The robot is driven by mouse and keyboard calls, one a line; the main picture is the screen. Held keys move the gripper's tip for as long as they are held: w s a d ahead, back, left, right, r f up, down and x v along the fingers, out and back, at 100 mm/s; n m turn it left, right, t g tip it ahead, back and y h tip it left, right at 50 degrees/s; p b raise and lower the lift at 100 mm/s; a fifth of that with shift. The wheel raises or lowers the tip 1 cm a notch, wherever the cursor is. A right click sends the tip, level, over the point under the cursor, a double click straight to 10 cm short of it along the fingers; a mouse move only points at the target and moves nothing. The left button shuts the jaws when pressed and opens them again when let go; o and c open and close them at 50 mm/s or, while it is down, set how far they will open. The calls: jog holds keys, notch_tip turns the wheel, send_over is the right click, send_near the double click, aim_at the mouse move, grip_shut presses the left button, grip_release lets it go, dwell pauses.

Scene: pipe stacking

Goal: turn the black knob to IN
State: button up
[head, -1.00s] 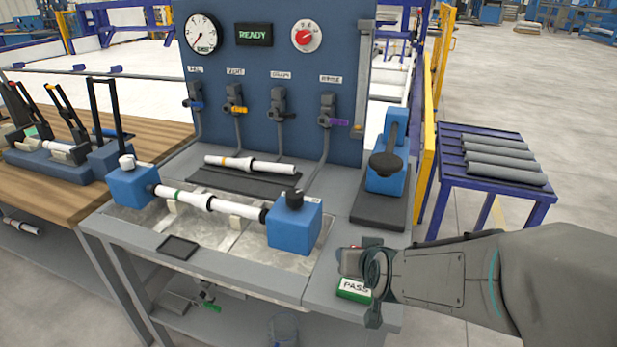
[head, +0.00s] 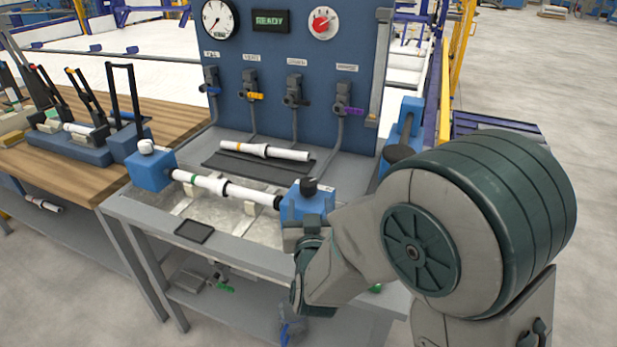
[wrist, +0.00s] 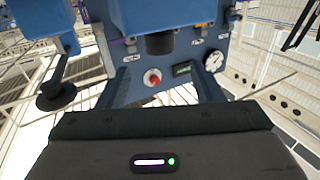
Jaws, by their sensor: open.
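The black knob (head: 310,186) sits on top of the right blue block (head: 297,207) of the pipe rig. In the wrist view, which is upside down, the knob (wrist: 160,43) hangs from the blue block (wrist: 165,15). My gripper (head: 304,233) is in front of that block, partly hidden by my wrist. In the wrist view my gripper (wrist: 163,76) is open and empty, its two fingers apart, with the knob between them in the picture and apparently beyond the tips. I cannot read the knob's marking. A white pipe (head: 225,187) runs between the blocks.
Another pipe (head: 265,151) lies on a dark mat behind the rig. A blue press (head: 411,118) stands to the right. The back panel (head: 265,50) carries a gauge (head: 219,18), a READY display (head: 270,19) and a red knob (head: 321,21). A black tray (head: 194,231) lies at the front.

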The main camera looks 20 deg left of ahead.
aim_at(308, 178)
jog(key=p+x, duration=0.1)
jog(key=x, duration=1)
jog(key=c, duration=1)
